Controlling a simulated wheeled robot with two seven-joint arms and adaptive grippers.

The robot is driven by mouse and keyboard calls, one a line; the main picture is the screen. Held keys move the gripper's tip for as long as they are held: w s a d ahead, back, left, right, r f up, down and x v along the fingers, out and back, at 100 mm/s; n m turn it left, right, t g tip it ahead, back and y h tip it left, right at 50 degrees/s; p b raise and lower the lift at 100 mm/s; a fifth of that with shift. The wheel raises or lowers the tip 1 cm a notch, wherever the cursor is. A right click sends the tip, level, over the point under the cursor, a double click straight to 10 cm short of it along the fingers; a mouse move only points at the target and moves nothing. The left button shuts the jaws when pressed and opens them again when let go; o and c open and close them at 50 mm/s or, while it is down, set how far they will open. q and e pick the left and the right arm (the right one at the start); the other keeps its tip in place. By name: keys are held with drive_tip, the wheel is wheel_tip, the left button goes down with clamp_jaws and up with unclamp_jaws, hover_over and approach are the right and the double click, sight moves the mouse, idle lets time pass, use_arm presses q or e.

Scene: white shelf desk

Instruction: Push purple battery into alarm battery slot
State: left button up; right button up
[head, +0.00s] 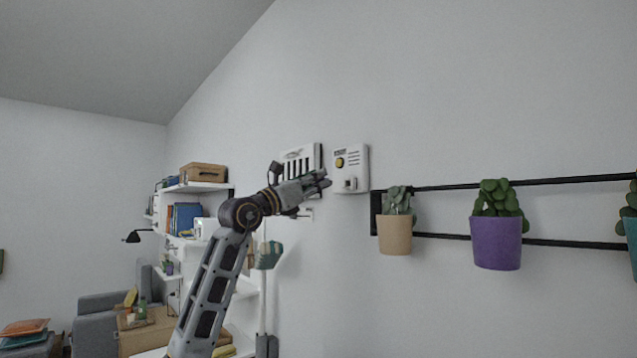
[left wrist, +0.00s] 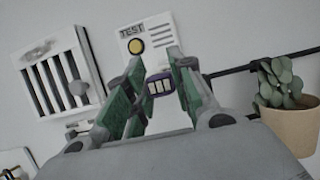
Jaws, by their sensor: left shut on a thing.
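The alarm (head: 351,168) is a white box on the wall with a yellow round button and a slot low on its front. In the left wrist view the alarm (left wrist: 150,42) shows its TEST label and yellow button beyond the fingers. My left gripper (head: 325,180) is just left of the alarm's lower part. In the left wrist view my left gripper (left wrist: 158,85) has the purple battery (left wrist: 160,84) between its green-sided fingers, in line with the alarm's lower part. The fingers hide the slot, so I cannot tell whether the battery touches it. My right gripper is not in view.
A white vented box (head: 301,160) hangs on the wall left of the alarm. A black rail (head: 452,186) with a beige pot (head: 394,235) and a purple pot (head: 497,243) runs to the right. White shelves (head: 200,187) stand at the left. The wall above is clear.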

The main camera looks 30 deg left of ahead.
sight(331, 182)
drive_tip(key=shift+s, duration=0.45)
use_arm(q)
drive_tip(key=shift+w+d+r+p, duration=0.1)
drive_tip(key=shift+w+d+p, duration=0.05)
drive_tip(key=shift+w+p, duration=0.25)
drive_tip(key=shift+w+d+p, duration=0.25)
drive_tip(key=shift+w+p, duration=0.15)
drive_tip(key=shift+w, duration=0.35)
drive_tip(key=shift+w+d+p, duration=0.25)
drive_tip(key=shift+w+p, duration=0.15)
drive_tip(key=shift+w, duration=0.35)
drive_tip(key=shift+w+d+p, duration=0.25)
drive_tip(key=shift+w+p, duration=0.15)
drive_tip(key=shift+w, duration=0.35)
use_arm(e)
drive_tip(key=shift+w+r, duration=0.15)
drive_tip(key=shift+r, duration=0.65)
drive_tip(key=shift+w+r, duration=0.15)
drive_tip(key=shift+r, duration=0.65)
use_arm(q)
drive_tip(key=shift+w+d+p, duration=0.25)
drive_tip(key=shift+w+p, duration=0.2)
drive_tip(key=shift+w, duration=0.25)
drive_tip(key=shift+w+d+p, duration=0.25)
drive_tip(key=shift+w+p, duration=0.2)
drive_tip(key=shift+w, duration=0.2)
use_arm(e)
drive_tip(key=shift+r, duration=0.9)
use_arm(q)
drive_tip(key=o, duration=1.1)
